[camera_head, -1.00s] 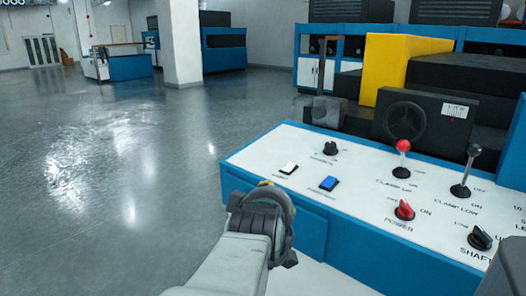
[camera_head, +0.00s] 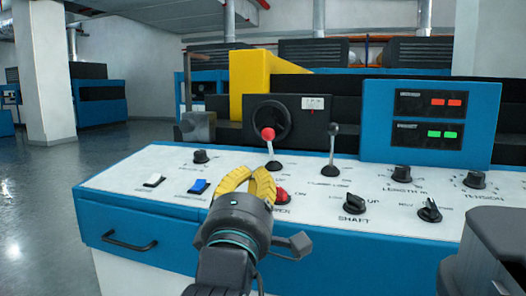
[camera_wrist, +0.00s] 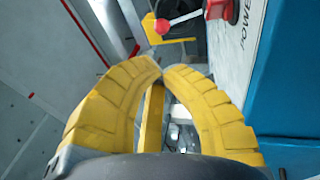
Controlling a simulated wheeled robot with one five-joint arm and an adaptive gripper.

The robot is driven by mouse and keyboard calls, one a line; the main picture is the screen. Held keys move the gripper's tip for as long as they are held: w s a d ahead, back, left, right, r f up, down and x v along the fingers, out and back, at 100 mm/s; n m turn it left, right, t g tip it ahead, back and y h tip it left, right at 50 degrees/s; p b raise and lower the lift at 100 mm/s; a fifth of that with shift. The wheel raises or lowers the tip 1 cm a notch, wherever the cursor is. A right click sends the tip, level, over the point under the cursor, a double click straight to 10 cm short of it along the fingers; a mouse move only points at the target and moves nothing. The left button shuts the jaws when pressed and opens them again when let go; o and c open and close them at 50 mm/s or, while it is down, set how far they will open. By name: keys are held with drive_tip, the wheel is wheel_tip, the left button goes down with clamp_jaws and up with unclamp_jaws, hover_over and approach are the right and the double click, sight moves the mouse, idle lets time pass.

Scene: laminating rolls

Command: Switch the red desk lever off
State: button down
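The red-knobbed lever (camera_head: 268,135) stands on the white desk panel, nearly upright with a slight lean left. Its base label is partly hidden by my gripper. My gripper (camera_head: 253,172) has yellow ribbed fingers and is in front of the lever, apart from it, over the front part of the panel. In the wrist view the fingertips (camera_wrist: 161,68) come together with nothing held between them. There the red knob (camera_wrist: 162,26) and its pale rod show just beyond the tips.
A red power knob (camera_head: 282,195) is close beside my fingers, partly hidden. A black-knobbed lever (camera_head: 332,150) stands to the right. A white switch (camera_head: 154,180), a blue switch (camera_head: 199,187) and several black dials share the panel. A drawer handle (camera_head: 129,241) is on the blue front.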

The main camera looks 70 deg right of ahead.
sight(269, 130)
drive_tip(key=shift+s+r, duration=0.1)
drive_tip(key=shift+s, duration=0.2)
drive_tip(key=shift+b+x, duration=0.85)
drive_tip(key=shift+b, duration=0.05)
drive_tip(key=b+x, duration=0.1)
drive_tip(key=x, duration=1.1)
drive_tip(key=shift+d+r, duration=0.1)
drive_tip(key=shift+r, duration=0.1)
drive_tip(key=shift+s+r, duration=0.1)
drive_tip(key=shift+r, duration=0.05)
drive_tip(key=shift+r+p, duration=0.15)
drive_tip(key=shift+p, duration=0.2)
drive_tip(key=shift+d+g+y+p, duration=0.2)
drive_tip(key=shift+g+y+p, duration=0.1)
drive_tip(key=shift+y+p, duration=0.15)
